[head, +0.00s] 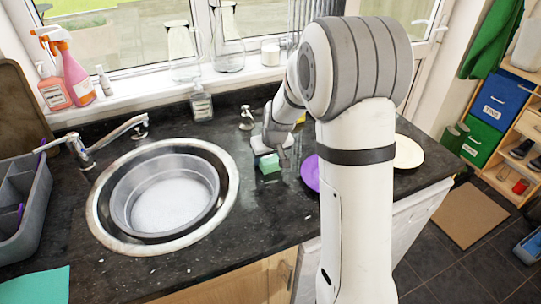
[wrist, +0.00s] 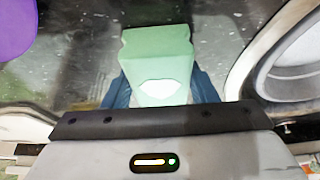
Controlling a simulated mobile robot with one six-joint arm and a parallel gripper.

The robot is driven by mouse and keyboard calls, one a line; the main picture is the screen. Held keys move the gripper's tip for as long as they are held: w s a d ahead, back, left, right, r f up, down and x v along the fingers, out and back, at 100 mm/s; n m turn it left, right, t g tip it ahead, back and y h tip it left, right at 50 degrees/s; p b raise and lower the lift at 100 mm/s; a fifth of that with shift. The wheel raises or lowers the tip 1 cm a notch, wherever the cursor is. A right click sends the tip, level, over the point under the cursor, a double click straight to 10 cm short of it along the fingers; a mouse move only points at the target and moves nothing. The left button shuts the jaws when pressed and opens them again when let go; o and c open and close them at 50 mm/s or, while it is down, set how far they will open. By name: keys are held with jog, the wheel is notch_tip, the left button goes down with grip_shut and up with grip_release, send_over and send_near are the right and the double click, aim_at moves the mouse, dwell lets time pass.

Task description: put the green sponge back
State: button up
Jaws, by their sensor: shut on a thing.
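The green sponge (head: 268,164) is small and pale green, and it is between my gripper's fingers above the dark counter, right of the sink. It also shows in the wrist view (wrist: 158,55), with a blue finger on each side of its near end. My gripper (head: 275,158) is shut on the sponge. In the wrist view, the fingers (wrist: 160,88) are partly hidden by the sponge. I cannot tell whether the sponge touches the counter.
The round sink (head: 164,238) with a metal basin lies to the left. A purple plate (head: 310,173) and a cream plate (head: 408,152) lie to the right, partly behind my arm. A soap bottle (head: 201,103) and a small metal dispenser (head: 246,118) stand behind. A grey caddy (head: 22,205) is far left.

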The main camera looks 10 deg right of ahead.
jog(key=o, duration=0.9)
jog(key=shift+r, duration=0.1)
jog(key=shift+r+p, duration=0.25)
jog(key=shift+p, duration=0.05)
jog(key=a+v, duration=0.1)
jog(key=v, duration=1)
jog(key=s, duration=0.8)
jog(key=s+d+m+g, duration=0.1)
jog(key=s, duration=0.8)
jog(key=s+m, duration=0.1)
jog(key=s, duration=0.7)
jog(key=shift+s+d+r+g+h+b, duration=0.15)
jog(key=shift+d+r+g+h+b, duration=0.15)
jog(key=shift+r+g+h, duration=0.1)
jog(key=shift+a, duration=0.1)
